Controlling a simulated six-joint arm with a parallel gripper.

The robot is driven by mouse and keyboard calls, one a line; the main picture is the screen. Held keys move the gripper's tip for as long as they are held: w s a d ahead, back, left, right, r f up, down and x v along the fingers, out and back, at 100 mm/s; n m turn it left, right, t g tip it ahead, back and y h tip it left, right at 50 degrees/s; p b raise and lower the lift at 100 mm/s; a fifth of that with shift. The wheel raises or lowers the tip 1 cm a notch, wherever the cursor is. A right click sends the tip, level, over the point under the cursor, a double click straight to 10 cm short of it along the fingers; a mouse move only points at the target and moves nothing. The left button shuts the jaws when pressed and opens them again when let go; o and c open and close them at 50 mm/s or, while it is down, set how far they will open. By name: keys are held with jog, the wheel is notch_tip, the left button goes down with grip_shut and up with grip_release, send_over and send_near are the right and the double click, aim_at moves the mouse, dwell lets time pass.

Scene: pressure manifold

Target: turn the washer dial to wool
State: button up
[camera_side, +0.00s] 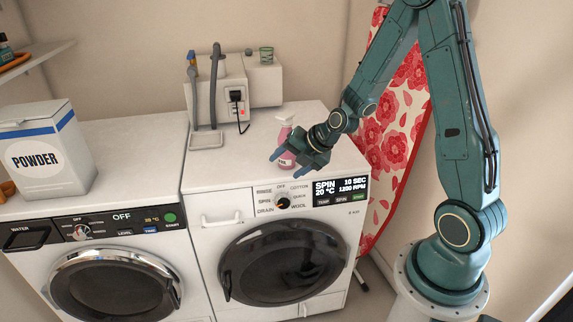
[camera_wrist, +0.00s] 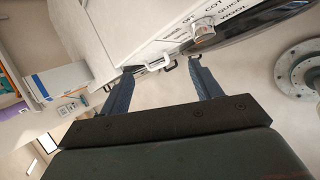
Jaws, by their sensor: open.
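The right-hand white washer (camera_side: 232,200) has a small silver-and-black dial (camera_side: 283,200) on its front panel. Labels around it read OFF, COTTON, QUICK, WOOL, DRAIN, SPIN and RINSE. The dial's pointer is too small to read, but the display (camera_side: 340,188) shows SPIN. My gripper (camera_side: 276,166) is open and empty, above and apart from the dial, near the washer's top front edge. In the wrist view, my gripper (camera_wrist: 160,66) has its fingers spread with nothing between them. The dial (camera_wrist: 204,30) shows beyond the fingertips, up and to the right.
A pink spray bottle (camera_side: 284,137) stands on the washer top close behind my gripper. A second machine (camera_side: 105,240) with its own dial (camera_side: 80,231) stands at left, bearing a powder box (camera_side: 45,155). A dispenser unit with hoses (camera_side: 235,85) stands behind. Space before the dial is clear.

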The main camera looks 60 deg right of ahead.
aim_at(284, 201)
jog(key=s+f+n+g+h, duration=0.2)
jog(key=s+f, duration=0.1)
jog(key=shift+s+a+f+g+h, duration=0.15)
jog(key=shift+s+g+h, duration=0.15)
jog(key=shift+g, duration=0.1)
jog(key=shift+w+f, duration=0.1)
jog(key=shift+x, duration=6.8)
jog(key=c, duration=1)
